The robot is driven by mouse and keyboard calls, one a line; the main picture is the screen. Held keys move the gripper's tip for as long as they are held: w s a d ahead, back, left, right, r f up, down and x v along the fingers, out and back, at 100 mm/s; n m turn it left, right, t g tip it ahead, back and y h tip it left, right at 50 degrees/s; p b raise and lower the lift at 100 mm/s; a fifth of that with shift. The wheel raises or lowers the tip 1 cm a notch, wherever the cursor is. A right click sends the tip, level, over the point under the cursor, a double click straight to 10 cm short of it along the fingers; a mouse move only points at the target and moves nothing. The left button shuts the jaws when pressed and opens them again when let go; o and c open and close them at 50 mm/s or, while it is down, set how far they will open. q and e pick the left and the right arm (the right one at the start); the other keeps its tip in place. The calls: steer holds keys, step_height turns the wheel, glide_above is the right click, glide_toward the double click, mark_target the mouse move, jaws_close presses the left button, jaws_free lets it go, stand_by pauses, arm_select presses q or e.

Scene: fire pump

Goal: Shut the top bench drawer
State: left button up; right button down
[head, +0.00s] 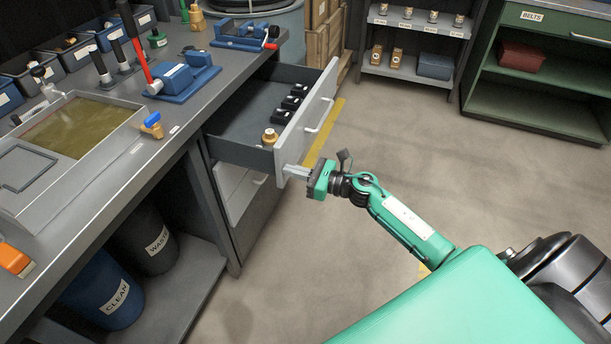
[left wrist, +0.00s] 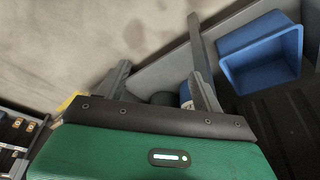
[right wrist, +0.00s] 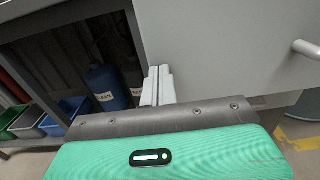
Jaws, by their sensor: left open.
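The top bench drawer (head: 240,113) stands well open, pulled out to the right from under the bench. Its grey front panel (head: 292,135) has a bar handle (head: 321,115); panel (right wrist: 225,45) and handle (right wrist: 306,48) also show in the right wrist view. My right gripper (head: 290,173) is at the near end of the panel, fingers together and nothing seen between them. The fingers (right wrist: 158,74) overlap the panel's edge in the right wrist view; I cannot tell whether they touch. My left gripper (left wrist: 160,45) is open and empty, outside the head view.
The drawer holds several black items (head: 284,116) and a brass fitting (head: 269,137). A lower drawer (head: 240,190) sits below. The bench top (head: 165,112) carries vises and bins. A blue bin (left wrist: 262,55) is beside my left gripper. The floor (head: 400,130) right of the drawer is clear.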

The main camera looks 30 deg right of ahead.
arm_select(q)
steer(key=b+v, duration=0.3)
steer(key=v, duration=0.2)
arm_select(e)
glide_toward(221, 150)
steer(key=b+x, duration=0.1)
steer(key=x, duration=0.1)
steer(key=b+x, duration=0.1)
steer(key=x, duration=0.2)
steer(key=s+a+x, duration=0.1)
steer(key=x, duration=0.2)
steer(key=shift+r+b, duration=0.35)
steer(key=shift+b, duration=0.05)
steer(key=shift+w+a+r, duration=0.1)
steer(key=shift+w+a, duration=0.15)
steer(key=shift+w, duration=0.1)
arm_select(q)
steer(key=w+d+f+t+h, duration=0.1)
steer(key=w+d+t+h, duration=0.2)
steer(key=w+d+t, duration=0.2)
steer(key=d, duration=0.2)
steer(key=shift+w+d+m+t, duration=0.2)
steer(key=shift+d+m+t, duration=0.1)
steer(key=shift+m+t, duration=0.1)
arm_select(e)
steer(key=shift+r, duration=0.2)
arm_select(q)
steer(key=shift+f, duration=0.1)
arm_select(e)
steer(key=shift+r, duration=0.15)
